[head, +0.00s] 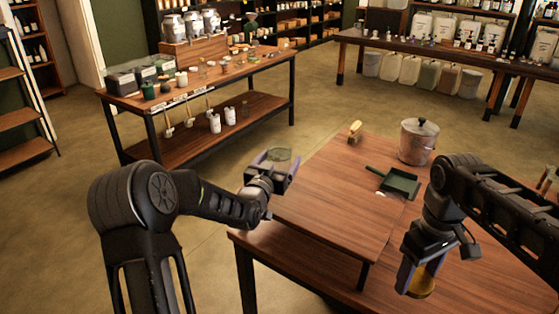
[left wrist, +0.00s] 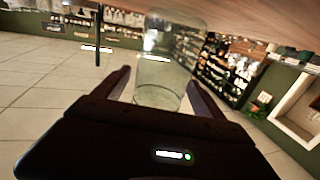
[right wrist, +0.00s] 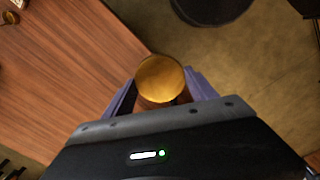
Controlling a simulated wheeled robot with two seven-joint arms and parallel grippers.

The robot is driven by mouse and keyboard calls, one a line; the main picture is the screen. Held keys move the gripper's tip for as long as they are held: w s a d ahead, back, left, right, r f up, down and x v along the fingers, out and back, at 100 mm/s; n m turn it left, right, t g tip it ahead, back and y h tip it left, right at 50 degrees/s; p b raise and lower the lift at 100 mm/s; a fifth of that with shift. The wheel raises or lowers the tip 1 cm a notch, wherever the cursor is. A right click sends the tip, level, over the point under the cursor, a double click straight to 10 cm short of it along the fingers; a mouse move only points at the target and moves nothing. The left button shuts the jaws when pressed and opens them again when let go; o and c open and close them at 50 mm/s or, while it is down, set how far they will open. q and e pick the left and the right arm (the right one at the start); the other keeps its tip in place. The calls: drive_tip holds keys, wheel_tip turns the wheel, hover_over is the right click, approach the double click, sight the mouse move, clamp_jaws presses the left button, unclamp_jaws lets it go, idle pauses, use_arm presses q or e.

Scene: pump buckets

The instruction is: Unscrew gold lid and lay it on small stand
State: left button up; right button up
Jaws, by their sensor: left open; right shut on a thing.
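The gold lid (head: 421,284) is in my right gripper (head: 418,272), low at the right front of the near table. In the right wrist view the round lid (right wrist: 160,78) sits between the fingers of my right gripper (right wrist: 160,92), apart from the jar. The clear glass jar (head: 284,154) is at my left gripper (head: 280,168), by the table's left side. In the left wrist view the jar (left wrist: 165,65) stands between the spread fingers of my left gripper (left wrist: 158,85). I cannot make out the small stand with certainty.
A display table (head: 200,85) with jars stands behind on the left.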

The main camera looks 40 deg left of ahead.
use_arm(q)
drive_tip(key=shift+r, duration=0.15)
use_arm(e)
drive_tip(key=shift+r, duration=0.2)
use_arm(q)
drive_tip(key=b+v, duration=0.2)
drive_tip(key=v, duration=1)
use_arm(e)
wheel_tip(320, 180, down, 2)
drive_tip(key=shift+f, duration=0.25)
drive_tip(key=shift+s, duration=0.1)
